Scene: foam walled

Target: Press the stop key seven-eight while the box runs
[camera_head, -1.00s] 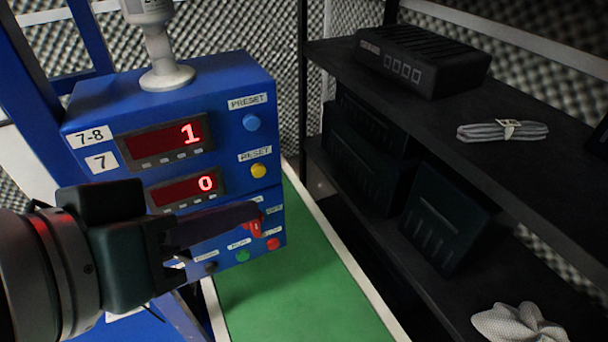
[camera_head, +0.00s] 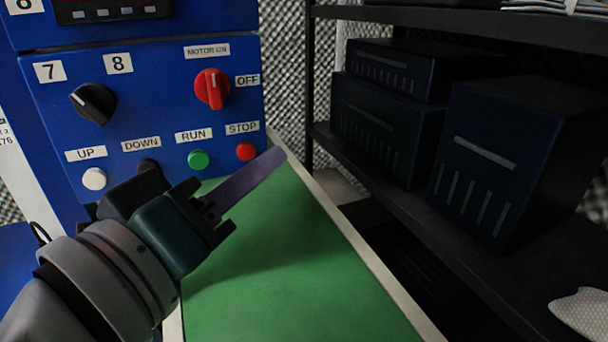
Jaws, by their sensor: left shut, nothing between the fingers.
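The blue control box (camera_head: 150,135) fills the upper left. Its lower panel carries the label 7 8, a black selector knob (camera_head: 92,103) and a red MOTOR ON/OFF switch (camera_head: 212,89). Below sit a white UP button (camera_head: 94,179), a green RUN button (camera_head: 198,159) and a red STOP button (camera_head: 246,151). The DOWN button (camera_head: 147,167) is partly hidden by my arm. My left gripper (camera_head: 285,152) is shut and empty. Its purplish fingers point up and right; their tip appears just right of the STOP button, apart from it in the picture. My right gripper is out of view.
A green belt surface (camera_head: 290,270) with a white edge runs below the panel. A dark shelf rack (camera_head: 425,205) on the right holds several dark boxes (camera_head: 500,150). A white object (camera_head: 585,312) lies at the lower right.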

